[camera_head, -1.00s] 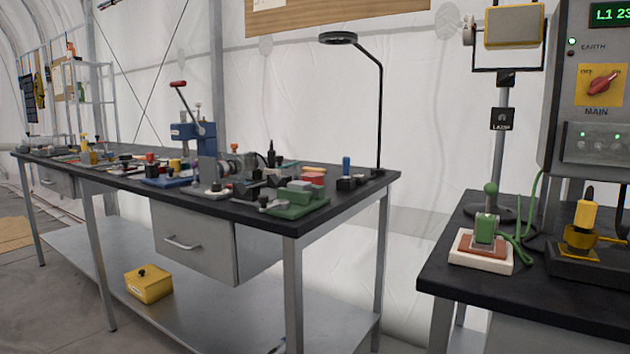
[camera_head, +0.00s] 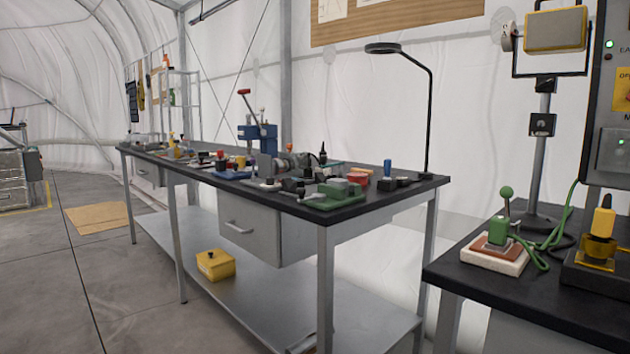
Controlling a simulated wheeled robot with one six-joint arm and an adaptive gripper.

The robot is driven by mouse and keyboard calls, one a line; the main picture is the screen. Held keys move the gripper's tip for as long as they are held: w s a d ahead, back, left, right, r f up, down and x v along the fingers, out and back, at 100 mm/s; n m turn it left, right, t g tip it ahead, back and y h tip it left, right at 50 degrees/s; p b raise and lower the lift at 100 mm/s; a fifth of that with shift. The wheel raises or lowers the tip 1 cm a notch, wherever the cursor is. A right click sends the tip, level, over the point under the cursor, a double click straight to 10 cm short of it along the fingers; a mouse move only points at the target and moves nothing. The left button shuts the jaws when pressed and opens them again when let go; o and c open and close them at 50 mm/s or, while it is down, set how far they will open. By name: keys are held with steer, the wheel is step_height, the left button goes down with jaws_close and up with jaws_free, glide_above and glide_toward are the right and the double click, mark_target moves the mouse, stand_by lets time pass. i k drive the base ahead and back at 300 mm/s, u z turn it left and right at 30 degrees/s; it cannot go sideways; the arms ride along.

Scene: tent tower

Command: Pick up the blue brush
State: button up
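I cannot make out a blue brush for certain. A small upright blue piece (camera_head: 387,168) stands near the right end of the long black-topped workbench (camera_head: 375,203), and I cannot tell whether it is the brush. Several small tools and fixtures crowd the bench top, too small to tell apart. A blue press (camera_head: 258,133) with a red-knobbed lever stands among them. My gripper is not in view.
A second bench (camera_head: 450,274) at the right holds a green lever switch (camera_head: 497,233) and a yellow-handled device (camera_head: 602,222). A black lamp (camera_head: 430,120) stands on the long bench. A yellow box (camera_head: 215,265) sits on its lower shelf. Floor at the left (camera_head: 60,280) is mostly clear.

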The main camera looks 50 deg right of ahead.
mark_target(387, 163)
steer(key=u, duration=0.15)
steer(key=i, duration=2.1)
steer(key=z, duration=3.75)
